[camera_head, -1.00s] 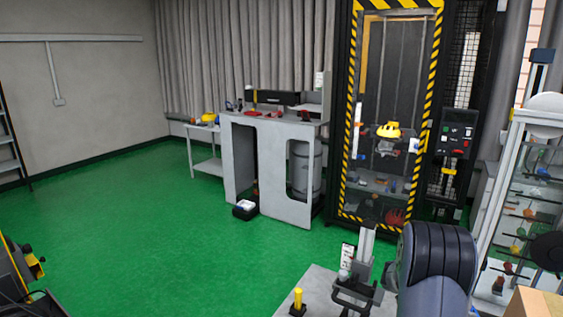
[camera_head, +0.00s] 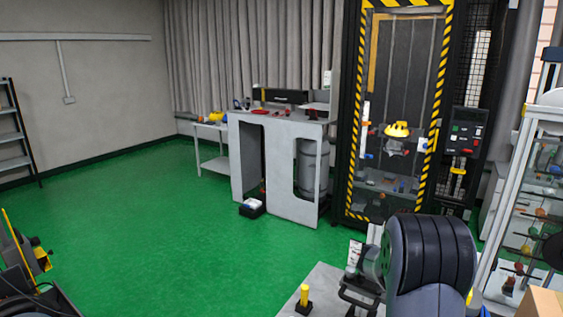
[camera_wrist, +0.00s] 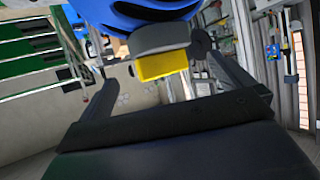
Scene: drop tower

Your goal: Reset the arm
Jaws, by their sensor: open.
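In the wrist view my gripper (camera_wrist: 158,78) is open, with its two dark fingers spread apart on either side of a dark palm bar. I see nothing held between the fingers. Beyond them, at the top, is a blue rounded body with a grey and yellow block; I cannot tell what it is. In the head view my arm's thick dark, ribbed link (camera_head: 432,255) fills the lower right. My gripper does not show there.
The drop tower (camera_head: 348,185) with yellow-black striping stands behind my arm, with a control box (camera_head: 465,130) at its right. A glass-shelved rack (camera_head: 525,200) is close at right. A grey workbench (camera_head: 270,125) stands centre back. Open green floor (camera_head: 140,230) lies left.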

